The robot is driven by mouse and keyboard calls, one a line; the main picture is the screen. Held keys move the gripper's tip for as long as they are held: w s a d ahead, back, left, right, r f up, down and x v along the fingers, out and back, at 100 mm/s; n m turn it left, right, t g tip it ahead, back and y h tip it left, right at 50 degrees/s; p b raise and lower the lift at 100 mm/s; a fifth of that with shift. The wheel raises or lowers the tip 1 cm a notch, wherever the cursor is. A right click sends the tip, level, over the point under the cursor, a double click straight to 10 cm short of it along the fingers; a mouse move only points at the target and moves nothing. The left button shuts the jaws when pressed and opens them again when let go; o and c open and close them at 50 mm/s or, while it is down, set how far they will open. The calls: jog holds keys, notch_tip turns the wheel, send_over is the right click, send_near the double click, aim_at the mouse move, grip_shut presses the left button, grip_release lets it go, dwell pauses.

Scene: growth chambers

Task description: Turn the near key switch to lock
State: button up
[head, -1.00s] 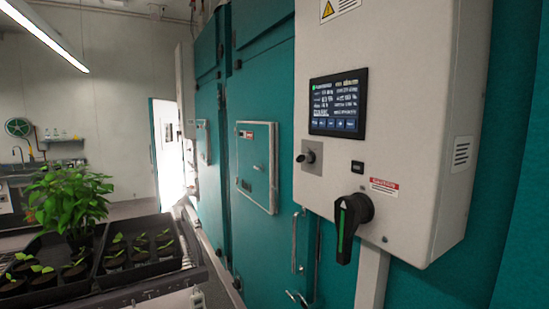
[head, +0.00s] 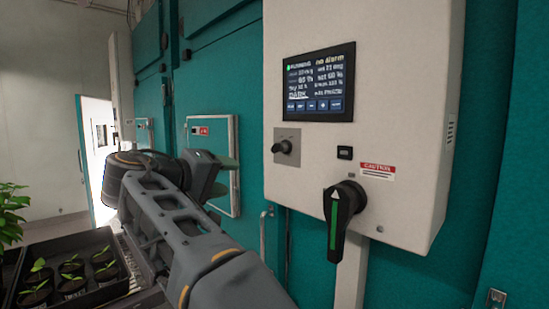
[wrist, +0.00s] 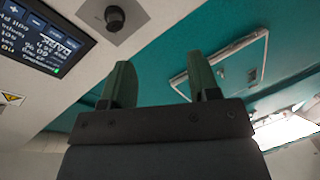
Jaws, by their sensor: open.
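The near key switch (head: 283,147) is a small dark key knob on a square silver plate, below and left of the screen on the grey control box (head: 400,130). The key knob also shows at the top of the wrist view (wrist: 114,17). My gripper (head: 228,176) is open and empty, left of the switch in the head view and apart from it. In the wrist view its two green fingers (wrist: 160,62) are spread with nothing between them, and the knob lies above the left finger. I cannot make out the switch's position labels.
A large black rotary handle with a green stripe (head: 340,215) sticks out below the switch. The screen (head: 319,82) reads running, no alarm. A teal door with a framed hatch (head: 228,135) stands behind my gripper. A seedling tray (head: 75,272) is at lower left.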

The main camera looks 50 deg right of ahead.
aim_at(272, 148)
notch_tip(272, 148, up, 5)
jog(key=s+d+m+g+h, duration=0.1)
jog(key=d+m+g+h, duration=0.1)
jog(key=m+g, duration=0.1)
jog(key=shift+t, duration=0.3)
jog(key=d+p, duration=0.1)
jog(key=d, duration=0.3)
jog(key=s+d+p, duration=0.1)
jog(key=d, duration=0.3)
jog(key=d+p, duration=0.1)
jog(key=d, duration=0.2)
jog(key=shift+s+d+f, duration=0.15)
jog(key=shift+d+f, duration=0.1)
jog(key=shift+d, duration=0.15)
jog(key=c, duration=0.9)
jog(key=shift+n, duration=0.5)
jog(key=n+p, duration=0.1)
jog(key=n, duration=0.4)
jog(key=shift+r+p, duration=0.2)
jog(key=shift+p, duration=0.1)
jog(key=n+p, duration=0.2)
jog(key=n, duration=0.4)
jog(key=shift+n, duration=0.3)
